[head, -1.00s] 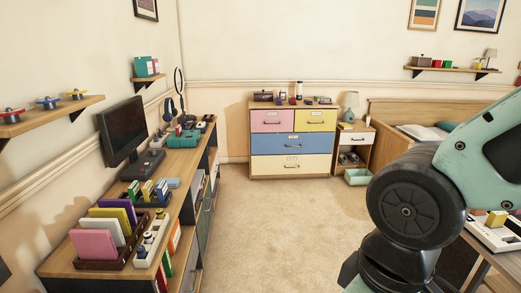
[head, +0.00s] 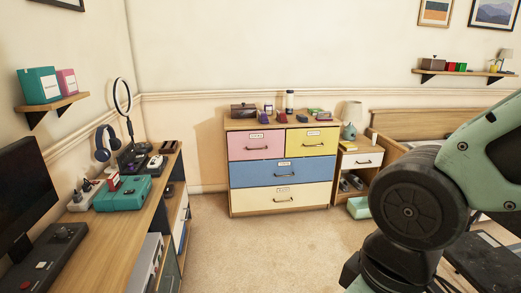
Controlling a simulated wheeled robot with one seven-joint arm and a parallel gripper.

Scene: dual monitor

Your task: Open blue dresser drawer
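The dresser (head: 231,188) stands against the far wall, with a wooden body and coloured drawer fronts. Its blue drawer (head: 257,174) is the wide middle one and is shut. A dark handle (head: 285,175) sits at the centre of the blue front, below a small label. A pink drawer (head: 246,148) and a yellow drawer (head: 321,146) are above it, and a cream drawer (head: 257,200) is below; all look shut. My arm fills the right side of the head view, well short of the dresser. My gripper is not in view.
A long desk (head: 135,220) with a monitor (head: 22,190) and a teal case (head: 122,194) runs along the left. A nightstand (head: 366,175) and a green bin (head: 358,208) stand right of the dresser, with a bed beyond. Carpet (head: 265,250) ahead is clear.

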